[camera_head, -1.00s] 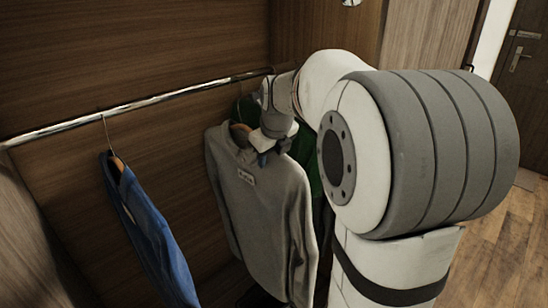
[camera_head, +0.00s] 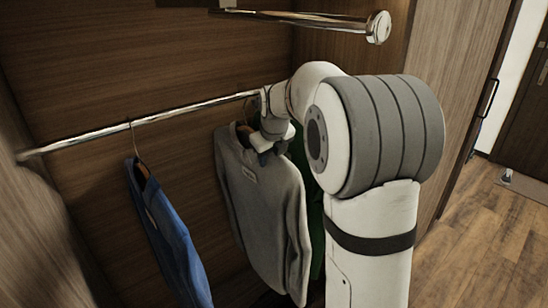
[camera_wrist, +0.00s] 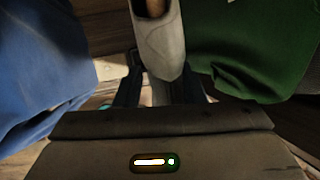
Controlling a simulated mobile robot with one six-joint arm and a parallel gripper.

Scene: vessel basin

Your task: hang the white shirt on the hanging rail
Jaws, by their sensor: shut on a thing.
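The white shirt, pale grey in this light, (camera_head: 262,215) hangs on a wooden hanger under the right part of the hanging rail (camera_head: 90,136). It is between the blue garment and the green one. My gripper (camera_head: 274,152) is at the top of the shirt, just below the rail. In the wrist view my gripper (camera_wrist: 158,88) is shut, with the pale shirt fabric (camera_wrist: 158,45) and a bit of wooden hanger between its fingers. I cannot tell whether the hanger's hook rests on the rail, as my arm and gripper cover that area.
A blue shirt (camera_head: 172,238) hangs on the rail to the left, with a gap between. A green garment (camera_head: 316,215) is close on the right, partly behind my arm. A second metal rail (camera_head: 310,20) runs above. Wooden closet walls stand behind and left; open floor (camera_head: 490,225) lies right.

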